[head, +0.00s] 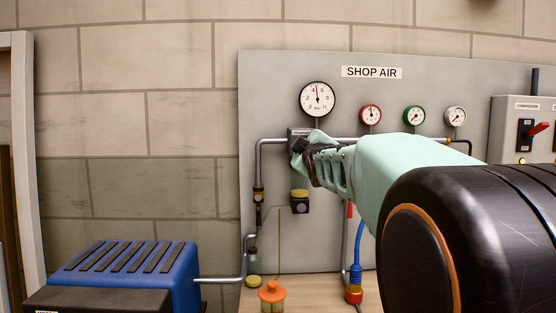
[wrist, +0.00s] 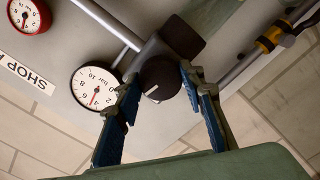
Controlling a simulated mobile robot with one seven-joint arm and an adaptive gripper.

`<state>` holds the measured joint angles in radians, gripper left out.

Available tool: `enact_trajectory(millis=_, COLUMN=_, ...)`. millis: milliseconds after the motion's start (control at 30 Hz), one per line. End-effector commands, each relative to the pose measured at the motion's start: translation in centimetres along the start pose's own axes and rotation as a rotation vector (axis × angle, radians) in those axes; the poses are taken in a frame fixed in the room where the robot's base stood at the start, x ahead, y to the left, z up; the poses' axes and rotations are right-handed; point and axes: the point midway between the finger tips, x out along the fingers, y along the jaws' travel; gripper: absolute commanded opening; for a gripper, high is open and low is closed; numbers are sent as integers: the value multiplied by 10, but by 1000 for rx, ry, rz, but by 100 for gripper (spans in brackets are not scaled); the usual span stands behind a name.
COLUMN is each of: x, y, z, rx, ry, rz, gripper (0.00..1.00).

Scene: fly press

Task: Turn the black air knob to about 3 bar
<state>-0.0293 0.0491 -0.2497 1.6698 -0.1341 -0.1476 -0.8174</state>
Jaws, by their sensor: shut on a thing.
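The black air knob (wrist: 162,74) with a white pointer line sits on a dark regulator body, seen in the wrist view. My gripper (wrist: 160,82) is shut on it, with a blue-padded finger on either side. In the head view my gripper (head: 304,158) covers the knob in front of the regulator (head: 295,133). The large white pressure gauge (head: 317,99) is just above; its red needle points almost straight up, between 4 and 6, near 5 bar. The same gauge (wrist: 97,87) appears upside down in the wrist view.
Small red (head: 370,115), green (head: 414,116) and white (head: 456,116) gauges line the pipe to the right. A switch box (head: 523,130) is at far right. A filter bowl (head: 300,202) hangs below my gripper. A blue machine (head: 130,275) stands lower left.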

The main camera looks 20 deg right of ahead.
Motion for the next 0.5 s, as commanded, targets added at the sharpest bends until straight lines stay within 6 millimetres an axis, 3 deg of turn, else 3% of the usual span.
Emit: enact_trajectory(millis=500, x=0, y=2, z=-1, rx=-149, ry=3, rz=4, gripper=12)
